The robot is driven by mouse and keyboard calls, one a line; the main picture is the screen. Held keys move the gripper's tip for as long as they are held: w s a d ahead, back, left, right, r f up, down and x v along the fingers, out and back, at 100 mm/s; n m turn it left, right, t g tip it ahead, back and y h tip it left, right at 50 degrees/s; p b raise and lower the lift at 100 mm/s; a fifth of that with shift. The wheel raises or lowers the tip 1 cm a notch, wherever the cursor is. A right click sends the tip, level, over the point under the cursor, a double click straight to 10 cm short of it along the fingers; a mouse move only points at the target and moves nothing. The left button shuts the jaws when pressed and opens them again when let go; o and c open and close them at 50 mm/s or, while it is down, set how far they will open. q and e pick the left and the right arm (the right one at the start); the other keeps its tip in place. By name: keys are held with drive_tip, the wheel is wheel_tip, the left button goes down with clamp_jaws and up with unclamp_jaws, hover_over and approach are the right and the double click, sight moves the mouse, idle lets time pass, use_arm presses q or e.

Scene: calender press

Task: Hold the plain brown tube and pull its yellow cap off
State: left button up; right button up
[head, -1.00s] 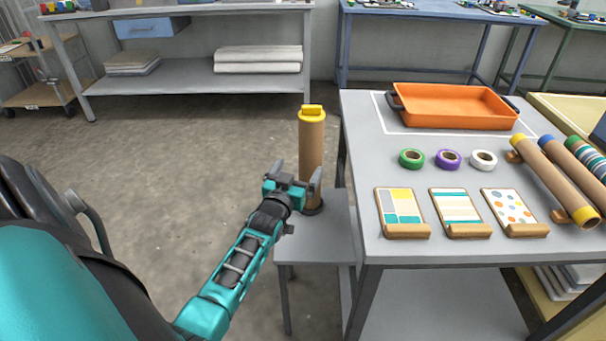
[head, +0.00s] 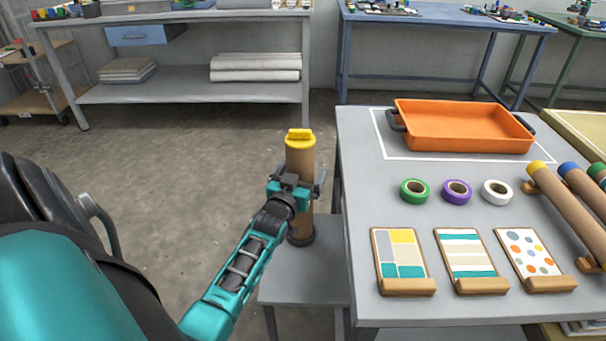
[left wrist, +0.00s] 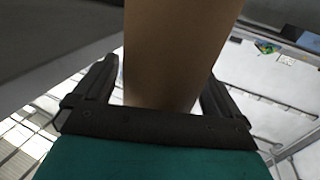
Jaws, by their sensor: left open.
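The plain brown tube (head: 301,222) stands upright on a low grey stand, its foot in a dark round base. Its yellow cap (head: 300,138) is on the top end. My left gripper (head: 299,180) is at the upper half of the tube, below the cap. In the left wrist view the tube (left wrist: 175,55) stands between the two open fingers (left wrist: 160,90), with a gap visible at the finger on the left. The gripper hides part of the tube in the head view. My right gripper is not in view.
The low stand (head: 300,280) adjoins a grey table (head: 355,180) on the right. On that table are an orange tray (head: 465,128), tape rolls (head: 457,192), pattern cards (head: 402,262) and more capped tubes (head: 570,205). Open floor lies left of the stand.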

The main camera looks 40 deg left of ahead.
use_arm(q)
drive_tip(key=shift+w+a, duration=0.1)
drive_tip(key=shift+w, duration=0.25)
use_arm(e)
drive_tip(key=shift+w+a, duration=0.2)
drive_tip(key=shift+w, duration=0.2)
use_arm(q)
drive_tip(key=shift+c, duration=0.3)
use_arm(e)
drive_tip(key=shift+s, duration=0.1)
use_arm(q)
drive_tip(key=c, duration=1.1)
drive_tip(key=o, duration=0.6)
drive_tip(key=shift+c, duration=0.2)
drive_tip(key=c, duration=0.3)
drive_tip(key=o, duration=0.9)
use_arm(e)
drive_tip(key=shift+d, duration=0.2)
